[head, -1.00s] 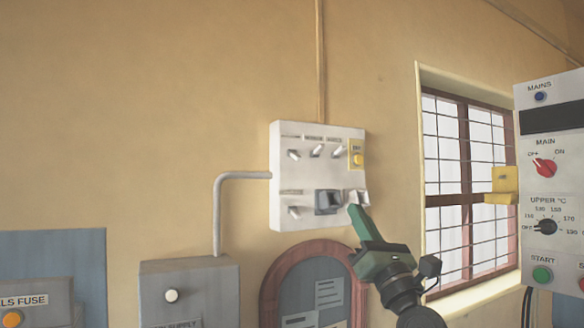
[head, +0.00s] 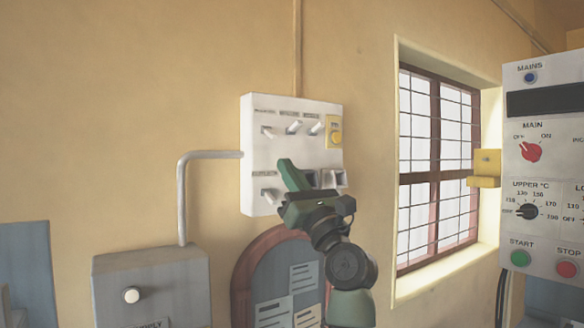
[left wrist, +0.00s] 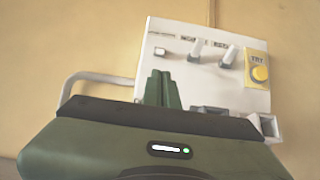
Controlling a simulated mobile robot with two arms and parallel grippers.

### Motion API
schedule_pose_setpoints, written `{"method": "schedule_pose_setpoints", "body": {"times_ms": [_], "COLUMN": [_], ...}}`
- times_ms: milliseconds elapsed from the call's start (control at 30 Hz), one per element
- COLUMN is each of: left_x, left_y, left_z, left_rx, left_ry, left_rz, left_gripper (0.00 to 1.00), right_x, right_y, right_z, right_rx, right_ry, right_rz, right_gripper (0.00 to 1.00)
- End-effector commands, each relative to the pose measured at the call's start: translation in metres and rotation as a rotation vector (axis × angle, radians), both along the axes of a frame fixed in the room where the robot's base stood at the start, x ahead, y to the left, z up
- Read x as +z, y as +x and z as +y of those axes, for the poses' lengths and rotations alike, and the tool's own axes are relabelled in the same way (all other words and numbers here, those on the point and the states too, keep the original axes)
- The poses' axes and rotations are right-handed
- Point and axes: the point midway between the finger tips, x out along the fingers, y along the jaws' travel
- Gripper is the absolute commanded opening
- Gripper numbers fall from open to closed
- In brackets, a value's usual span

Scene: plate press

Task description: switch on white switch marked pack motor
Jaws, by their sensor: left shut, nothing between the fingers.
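A white switch panel (head: 252,150) is fixed to the wall. Its upper row holds white toggle switches: left (head: 268,131), middle (head: 294,127) and right (head: 316,129). Another white toggle (head: 268,195) is at the lower left. The labels are too small to read, so I cannot tell which one is marked pack motor. My left gripper (head: 287,166) is shut and empty, its tips in front of the panel's middle, below the upper row. In the left wrist view the shut fingers (left wrist: 161,78) point up over the panel (left wrist: 230,97). Contact is not clear. My right gripper is not in view.
A yellow button (head: 336,138) is at the panel's right side. Sockets below are partly hidden by my gripper. A grey box (head: 150,275) and an arched notice board (head: 245,270) are below. A control cabinet (head: 545,185) stands at the right, past a barred window (head: 437,165).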

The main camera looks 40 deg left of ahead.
Motion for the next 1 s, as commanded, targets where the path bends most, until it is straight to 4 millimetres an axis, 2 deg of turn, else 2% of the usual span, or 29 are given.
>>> {"method": "schedule_pose_setpoints", "body": {"times_ms": [33,100,400,833,1000], "left_x": [0.013,0.021,0.037,0.037,0.038], "left_y": [0.002,0.005,0.013,0.014,0.02], "left_z": [0.009,0.018,0.043,0.045,0.044], "left_rx": [0.003,0.002,0.0,-0.001,0.0], "left_ry": [0.0,0.0,-0.001,-0.001,-0.001], "left_rz": [0.0,0.001,0.0,0.0,0.0], "left_gripper": [0.0,0.0,0.0,0.0,0.0], "right_x": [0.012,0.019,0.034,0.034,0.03], "right_y": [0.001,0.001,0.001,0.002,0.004], "right_z": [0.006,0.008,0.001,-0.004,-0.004], "right_rx": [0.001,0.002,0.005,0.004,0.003], "right_ry": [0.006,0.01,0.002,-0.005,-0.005], "right_rz": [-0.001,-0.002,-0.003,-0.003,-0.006], "right_gripper": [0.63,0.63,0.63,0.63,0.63]}}
